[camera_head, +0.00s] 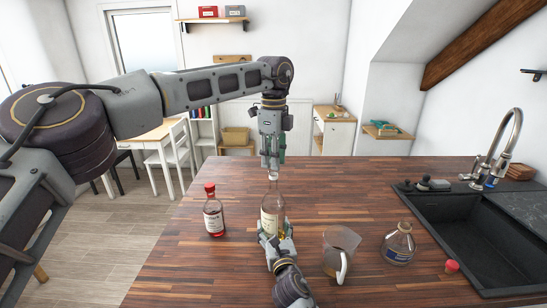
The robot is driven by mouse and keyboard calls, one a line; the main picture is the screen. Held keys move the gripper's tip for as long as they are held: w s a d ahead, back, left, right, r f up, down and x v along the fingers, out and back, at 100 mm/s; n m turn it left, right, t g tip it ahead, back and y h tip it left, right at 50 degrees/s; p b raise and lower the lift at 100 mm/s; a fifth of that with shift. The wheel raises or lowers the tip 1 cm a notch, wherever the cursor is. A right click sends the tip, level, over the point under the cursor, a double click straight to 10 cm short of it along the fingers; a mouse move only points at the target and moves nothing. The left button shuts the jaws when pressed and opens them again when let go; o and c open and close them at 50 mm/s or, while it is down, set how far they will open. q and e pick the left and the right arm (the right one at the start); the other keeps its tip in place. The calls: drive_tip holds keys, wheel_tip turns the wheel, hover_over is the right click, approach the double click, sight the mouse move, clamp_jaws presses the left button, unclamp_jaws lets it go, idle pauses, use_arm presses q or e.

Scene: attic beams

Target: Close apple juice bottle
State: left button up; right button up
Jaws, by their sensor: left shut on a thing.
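A clear bottle with a pale label (272,218) stands upright on the wooden counter. I cannot read its label. I cannot tell whether this piece is seated on the neck. My right gripper (276,236) comes from the front edge, with its fingers around the lower part of the bottle. Whether those fingers grip it is unclear.
A red-capped bottle (214,216) stands to the left. A glass jug (340,250) and a squat clear bottle (398,244) stand to the right. A loose red cap (451,266) lies near the sink (440,225). The counter (200,265) is clear at front left.

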use_arm(q)
drive_tip(key=shift+f, duration=0.6)
idle(0.7)
use_arm(e)
drive_tip(key=c, duration=0.5)
use_arm(q)
drive_tip(key=m, duration=0.6)
drive_tip(key=shift+m, duration=0.4)
use_arm(e)
clamp_jaws()
use_arm(q)
drive_tip(key=m, duration=1)
drive_tip(key=shift+m, duration=0.3)
drive_tip(key=m, duration=0.3)
drive_tip(key=shift+m, duration=0.4)
drive_tip(key=m, duration=0.7)
drive_tip(key=shift+w, duration=0.1)
drive_tip(key=o, duration=0.7)
drive_tip(key=shift+c, duration=0.2)
